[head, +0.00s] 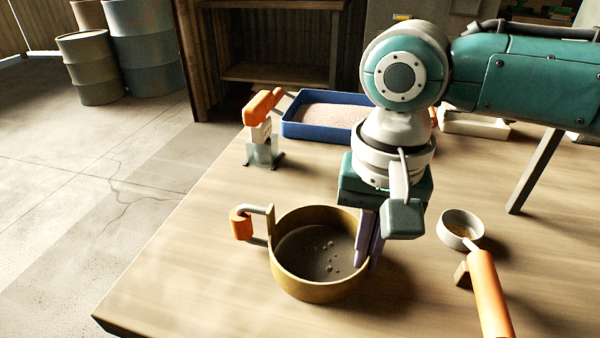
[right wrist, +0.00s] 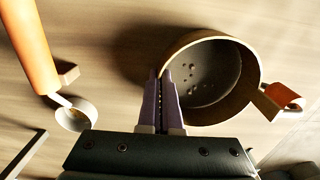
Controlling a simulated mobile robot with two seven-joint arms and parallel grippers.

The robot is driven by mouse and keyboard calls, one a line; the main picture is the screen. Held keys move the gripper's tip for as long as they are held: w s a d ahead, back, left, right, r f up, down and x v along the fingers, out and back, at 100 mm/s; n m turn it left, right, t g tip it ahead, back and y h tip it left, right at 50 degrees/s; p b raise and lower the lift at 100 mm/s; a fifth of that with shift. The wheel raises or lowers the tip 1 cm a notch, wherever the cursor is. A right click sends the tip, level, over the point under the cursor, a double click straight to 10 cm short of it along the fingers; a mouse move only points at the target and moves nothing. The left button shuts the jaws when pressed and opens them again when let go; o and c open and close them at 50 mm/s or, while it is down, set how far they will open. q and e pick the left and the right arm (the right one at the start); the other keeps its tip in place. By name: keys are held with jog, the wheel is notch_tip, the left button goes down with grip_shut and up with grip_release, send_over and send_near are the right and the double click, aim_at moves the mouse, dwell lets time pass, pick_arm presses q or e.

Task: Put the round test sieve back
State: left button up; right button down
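The round test sieve (head: 318,290) is a brass-coloured round pan with a dark floor holding several pale grains, and an orange-gripped side handle at its left. It is near the front of the table, upright. My right gripper (head: 368,240) points down at its right side, with its two purple fingers close together across the wall, one inside and one outside. In the right wrist view the fingers (right wrist: 162,105) pinch the rim of the sieve (right wrist: 245,95). I cannot tell whether the sieve touches the table. My left gripper is not in view.
A blue tray (head: 300,131) of pale grit stands at the back of the wooden table (head: 190,270). An orange-topped device (head: 262,130) stands left of it. A small white scoop cup (head: 460,228) with an orange handle (head: 488,290) rests at right. The left front table is clear.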

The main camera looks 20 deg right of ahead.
jog(key=c, duration=1.1)
grip_release()
jog(key=shift+r, duration=0.1)
notch_tip(320, 180, up, 12)
jog(key=p, duration=0.4)
jog(key=s+a+f+n+t+y, duration=0.25)
jog(key=s+a+f+n, duration=0.25)
jog(key=s+a+n, duration=0.3)
jog(key=s+d+f+t+h, duration=0.1)
jog(key=s+d+h, duration=0.1)
jog(key=s+d, duration=0.6)
jog(key=shift+d+n, duration=0.4)
jog(key=shift+d, duration=0.05)
